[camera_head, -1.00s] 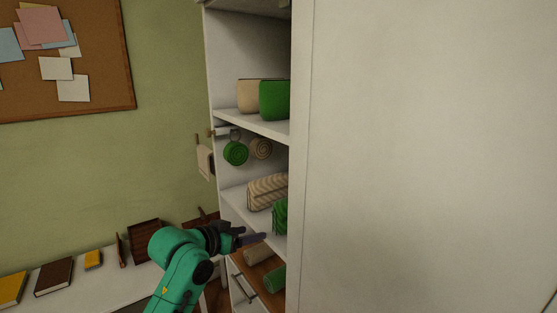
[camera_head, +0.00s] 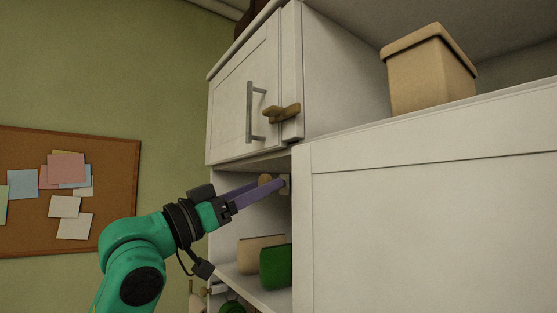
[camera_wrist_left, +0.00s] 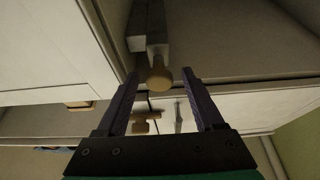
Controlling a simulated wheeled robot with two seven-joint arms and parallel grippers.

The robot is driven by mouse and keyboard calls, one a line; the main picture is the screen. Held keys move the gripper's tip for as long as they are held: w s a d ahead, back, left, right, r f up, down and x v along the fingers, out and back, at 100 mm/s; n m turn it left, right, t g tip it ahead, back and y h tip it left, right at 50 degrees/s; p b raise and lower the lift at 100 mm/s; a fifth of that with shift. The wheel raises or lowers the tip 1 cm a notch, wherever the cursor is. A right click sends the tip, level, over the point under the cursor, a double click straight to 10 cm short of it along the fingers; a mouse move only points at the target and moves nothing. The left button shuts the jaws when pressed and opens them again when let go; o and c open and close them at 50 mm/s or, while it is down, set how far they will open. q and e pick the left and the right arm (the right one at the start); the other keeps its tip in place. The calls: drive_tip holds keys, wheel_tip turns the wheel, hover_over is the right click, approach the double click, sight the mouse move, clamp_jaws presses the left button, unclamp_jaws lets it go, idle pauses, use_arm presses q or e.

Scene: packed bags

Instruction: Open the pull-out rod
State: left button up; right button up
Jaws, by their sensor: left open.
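The pull-out rod is a pale rail (camera_wrist_left: 150,25) under the cabinet's upper part, with a round wooden knob (camera_wrist_left: 158,76) on its end. In the head view, the knob (camera_head: 265,179) shows just above my left gripper's purple fingers, partly hidden by them. My left gripper (camera_head: 280,184) is open, its fingers reaching into the top of the open shelf space. In the left wrist view, the knob appears between the tips of my left gripper (camera_wrist_left: 161,76); I cannot tell if they touch it. My right gripper is not in view.
A closed white cupboard door (camera_head: 245,95) with a metal handle and a wooden latch (camera_head: 281,113) is above the gripper. A beige container (camera_head: 262,253) and a green container (camera_head: 276,266) stand on the shelf below. A large white panel (camera_head: 430,220) fills the right.

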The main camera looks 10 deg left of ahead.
use_arm(q)
drive_tip(key=x, duration=0.1)
drive_tip(key=p+x, duration=0.1)
drive_tip(key=x, duration=0.1)
drive_tip(key=shift+d+r+p, duration=0.3)
drive_tip(key=shift+r+p, duration=0.05)
drive_tip(key=shift+r, duration=0.2)
drive_tip(key=shift+w+d, duration=0.2)
drive_tip(key=shift+w, duration=0.3)
drive_tip(key=shift+w+f, duration=0.1)
drive_tip(key=shift+f, duration=0.1)
drive_tip(key=c, duration=0.8)
clamp_jaws()
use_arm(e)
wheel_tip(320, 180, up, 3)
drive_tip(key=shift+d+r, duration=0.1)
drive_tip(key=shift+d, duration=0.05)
use_arm(q)
drive_tip(key=shift+r, duration=0.1)
